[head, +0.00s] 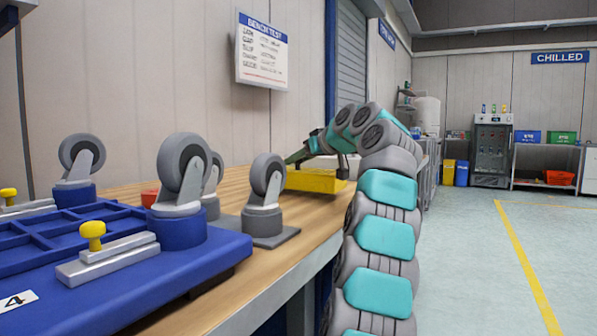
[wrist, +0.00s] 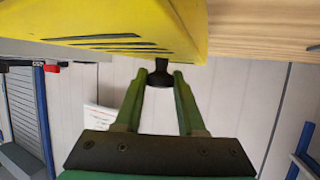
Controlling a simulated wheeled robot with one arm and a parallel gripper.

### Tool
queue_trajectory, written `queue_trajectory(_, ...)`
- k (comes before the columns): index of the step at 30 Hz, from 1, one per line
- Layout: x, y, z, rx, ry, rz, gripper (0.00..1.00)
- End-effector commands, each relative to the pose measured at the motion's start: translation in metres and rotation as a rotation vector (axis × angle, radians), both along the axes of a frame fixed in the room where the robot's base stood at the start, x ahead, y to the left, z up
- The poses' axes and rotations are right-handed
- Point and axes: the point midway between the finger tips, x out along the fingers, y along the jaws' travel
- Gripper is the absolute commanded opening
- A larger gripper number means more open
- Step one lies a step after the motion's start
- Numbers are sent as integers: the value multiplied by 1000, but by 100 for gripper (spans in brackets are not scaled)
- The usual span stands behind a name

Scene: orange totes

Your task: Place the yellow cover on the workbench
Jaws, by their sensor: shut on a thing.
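The yellow cover (head: 316,181) is at the far end of the wooden workbench (head: 232,186) in the head view. It is low over the bench top or resting on it; I cannot tell which. My gripper (wrist: 160,78) is shut on the black knob of the yellow cover, with a green finger on each side. In the wrist view the slotted yellow cover (wrist: 125,30) fills the upper left, with bare wood (wrist: 262,28) beside it. In the head view my arm partly blocks the gripper.
A blue cart (head: 165,250) with grey caster wheels (head: 183,165) and yellow-knobbed latches takes up the near bench. A grey caster on a plate (head: 263,225) stands between it and the cover. A red object (head: 150,198) lies behind. The floor at right is clear.

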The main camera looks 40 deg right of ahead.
Motion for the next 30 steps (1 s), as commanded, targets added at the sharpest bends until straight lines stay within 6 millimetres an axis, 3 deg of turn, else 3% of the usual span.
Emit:
queue_trajectory(6, 1, 1, -17, 3, 1, 1, 0)
queue_trajectory(18, 0, 0, -20, 2, 0, 1, 0)
queue_trajectory(19, 0, 0, -21, 1, 1, 1, 40)
queue_trajectory(27, 0, 0, -20, 1, 1, 1, 69)
queue_trajectory(30, 0, 0, -20, 1, 1, 1, 69)
